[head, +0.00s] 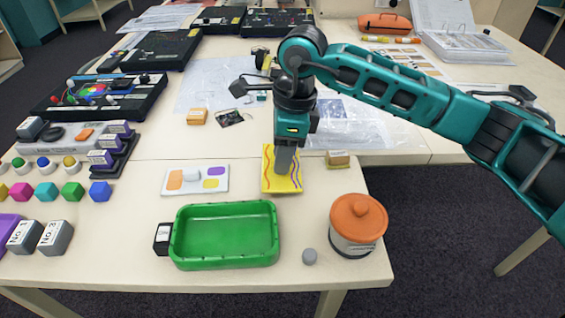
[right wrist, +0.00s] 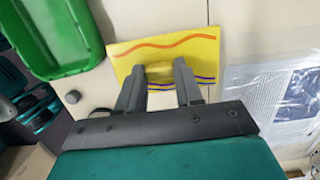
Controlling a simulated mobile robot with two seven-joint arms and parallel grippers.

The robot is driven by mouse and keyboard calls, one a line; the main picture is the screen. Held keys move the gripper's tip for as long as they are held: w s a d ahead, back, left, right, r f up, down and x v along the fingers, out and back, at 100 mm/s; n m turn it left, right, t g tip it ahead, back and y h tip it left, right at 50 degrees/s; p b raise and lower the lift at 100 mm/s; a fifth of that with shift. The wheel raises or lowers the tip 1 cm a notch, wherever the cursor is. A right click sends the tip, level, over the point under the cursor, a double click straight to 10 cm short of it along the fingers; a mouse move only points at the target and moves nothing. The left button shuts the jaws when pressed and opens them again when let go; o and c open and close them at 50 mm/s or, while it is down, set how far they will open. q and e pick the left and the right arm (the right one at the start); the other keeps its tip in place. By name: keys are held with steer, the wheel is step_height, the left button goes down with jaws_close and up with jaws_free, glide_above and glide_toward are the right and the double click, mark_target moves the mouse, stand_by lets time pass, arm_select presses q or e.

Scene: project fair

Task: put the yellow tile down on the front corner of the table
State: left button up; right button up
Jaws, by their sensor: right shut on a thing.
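The yellow tile (head: 282,185) has wavy red and purple lines. It lies level under my right gripper (head: 286,165), near the middle of the front table. In the right wrist view the right gripper (right wrist: 157,76) is shut on a yellow raised grip in the middle of the tile (right wrist: 200,47). I cannot tell whether the tile touches the table. The table's front right corner (head: 381,272) is bare at its edge. My left gripper is not in view.
A green tray (head: 225,262) stands front left of the tile. A jar with an orange lid (head: 357,232) stands near the front right corner, with a small grey knob (head: 309,257) beside it. A white palette card (head: 205,190) and a small tan block (head: 338,159) flank the tile.

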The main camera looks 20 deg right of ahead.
mark_target(292, 167)
steer(key=shift+f, duration=1.65)
steer(key=o, duration=1)
steer(key=shift+o, duration=0.2)
step_height(292, 167, up, 12)
steer(key=d, duration=0.1)
steer(key=shift+s+d, duration=0.25)
steer(key=shift+d, duration=0.15)
